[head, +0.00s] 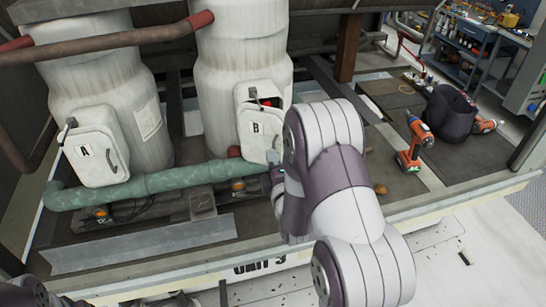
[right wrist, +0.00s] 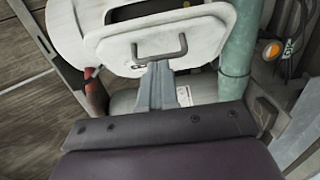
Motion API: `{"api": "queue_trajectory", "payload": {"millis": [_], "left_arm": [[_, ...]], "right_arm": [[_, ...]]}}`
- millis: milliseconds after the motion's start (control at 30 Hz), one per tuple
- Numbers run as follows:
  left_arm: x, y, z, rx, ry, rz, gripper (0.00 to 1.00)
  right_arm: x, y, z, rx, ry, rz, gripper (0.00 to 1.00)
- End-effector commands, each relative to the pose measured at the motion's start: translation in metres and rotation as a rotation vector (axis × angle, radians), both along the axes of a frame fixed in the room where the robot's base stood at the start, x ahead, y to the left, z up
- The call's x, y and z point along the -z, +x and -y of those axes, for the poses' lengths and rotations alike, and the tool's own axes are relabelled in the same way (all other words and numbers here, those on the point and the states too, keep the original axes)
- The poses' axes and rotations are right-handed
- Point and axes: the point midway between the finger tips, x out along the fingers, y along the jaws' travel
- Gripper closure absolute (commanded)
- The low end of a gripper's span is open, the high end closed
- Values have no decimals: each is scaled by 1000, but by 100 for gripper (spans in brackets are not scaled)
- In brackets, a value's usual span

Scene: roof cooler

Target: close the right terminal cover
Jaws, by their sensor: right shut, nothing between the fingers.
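The right terminal cover (head: 254,141), a white plate marked B, stands partly open on the right cylinder, with a dark gap and some red showing at its top. In the right wrist view the cover (right wrist: 205,40) shows its grey bar handle (right wrist: 160,50). My right gripper (right wrist: 157,68) is shut and empty, its fingertips at the handle's lower side; I cannot tell if they touch. In the head view my right gripper (head: 274,170) is at the cover's lower right edge, partly hidden by my arm. My left gripper is not in view.
The left cylinder has a white cover marked A (head: 97,155). A green pipe (head: 165,182) runs low in front of both cylinders. An orange drill (head: 412,145) and a dark bag (head: 448,115) stand on the deck at right.

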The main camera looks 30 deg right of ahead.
Motion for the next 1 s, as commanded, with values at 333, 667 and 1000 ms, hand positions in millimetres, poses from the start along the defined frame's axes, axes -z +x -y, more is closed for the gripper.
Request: {"api": "queue_trajectory", "payload": {"millis": [333,667,1000], "left_arm": [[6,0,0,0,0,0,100],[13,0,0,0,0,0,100],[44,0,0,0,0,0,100]], "right_arm": [[1,0,5,-25,0,2,100],[1,2,14,-86,2,2,100],[6,11,39,-254,-2,3,100]]}}
